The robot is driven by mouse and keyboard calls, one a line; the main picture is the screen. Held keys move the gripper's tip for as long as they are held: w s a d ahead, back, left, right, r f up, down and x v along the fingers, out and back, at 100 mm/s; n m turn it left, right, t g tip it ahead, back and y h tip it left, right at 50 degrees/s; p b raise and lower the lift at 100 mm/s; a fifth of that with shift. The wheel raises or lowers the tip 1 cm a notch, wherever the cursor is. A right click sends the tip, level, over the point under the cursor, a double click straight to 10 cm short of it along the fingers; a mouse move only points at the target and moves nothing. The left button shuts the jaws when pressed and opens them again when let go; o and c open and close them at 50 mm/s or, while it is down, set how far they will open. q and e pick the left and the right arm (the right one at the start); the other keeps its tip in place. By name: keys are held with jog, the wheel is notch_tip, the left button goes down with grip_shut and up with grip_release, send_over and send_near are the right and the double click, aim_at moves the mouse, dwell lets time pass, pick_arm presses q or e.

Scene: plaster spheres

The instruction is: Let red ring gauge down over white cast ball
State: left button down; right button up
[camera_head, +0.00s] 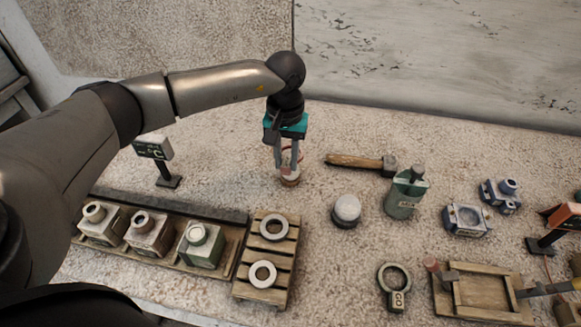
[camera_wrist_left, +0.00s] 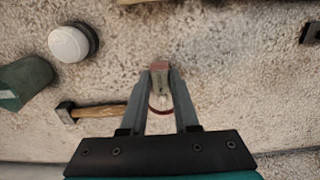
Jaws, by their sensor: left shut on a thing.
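The white cast ball (camera_head: 347,207) sits on a dark round base on the table, right of my left gripper (camera_head: 287,170) and nearer to me. In the left wrist view the ball (camera_wrist_left: 68,44) is at the upper left, uncovered. My left gripper (camera_wrist_left: 162,80) points down and is shut on the red ring gauge (camera_head: 289,181). In the left wrist view the gauge's reddish tag (camera_wrist_left: 160,67) is between the fingertips, and its ring shows partly behind the fingers. The gauge is apart from the ball; its exact height above the table is unclear.
A slatted stand with pale rings (camera_head: 290,252) is at front left. A GO ring gauge (camera_head: 396,278) and wooden frame (camera_head: 446,303) are at front right. Table around the ball is mostly clear.

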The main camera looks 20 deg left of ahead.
pick_arm(q)
jog(key=shift+r+p, duration=1.85)
jog(key=shift+r, duration=1.25)
jog(key=shift+d, duration=0.1)
